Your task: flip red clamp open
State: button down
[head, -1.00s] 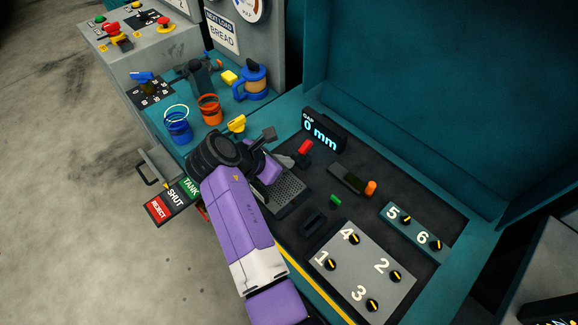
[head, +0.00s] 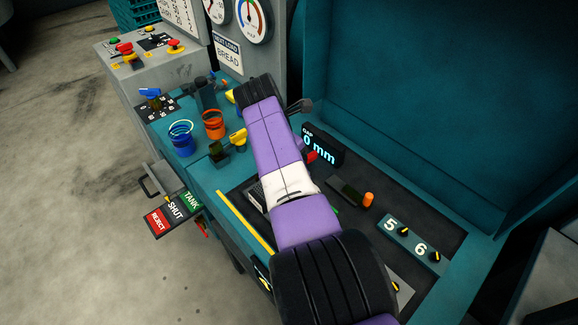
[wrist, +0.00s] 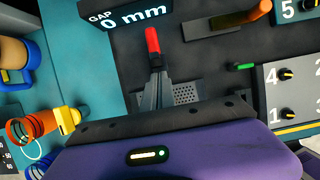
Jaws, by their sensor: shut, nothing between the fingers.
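The red clamp (head: 312,157) shows in the head view as a short red handle just below the gap display, partly hidden by my arm. In the wrist view the red handle (wrist: 152,42) points up the picture, below the display. In the wrist view my gripper's grey fingers (wrist: 154,68) line up with the lower end of the red handle. I cannot tell whether they touch it.
The gap display (head: 322,150) reads 0 mm. A perforated plate (wrist: 187,95) lies beside the clamp. An orange knob (head: 369,199) and numbered switches (head: 413,243) are to the right. Blue (head: 181,138) and orange (head: 214,125) cups stand to the left.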

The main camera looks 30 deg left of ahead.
jog(key=shift+w+d+r, duration=0.2)
jog(key=shift+w+r, duration=0.1)
jog(key=shift+w, duration=0.2)
jog(key=shift+w+r, duration=0.25)
jog(key=s+f+p+v, duration=0.1)
jog(key=s+v, duration=0.1)
jog(key=v, duration=0.9)
jog(key=shift+a+p, duration=0.3)
jog(key=shift+s+r, duration=0.1)
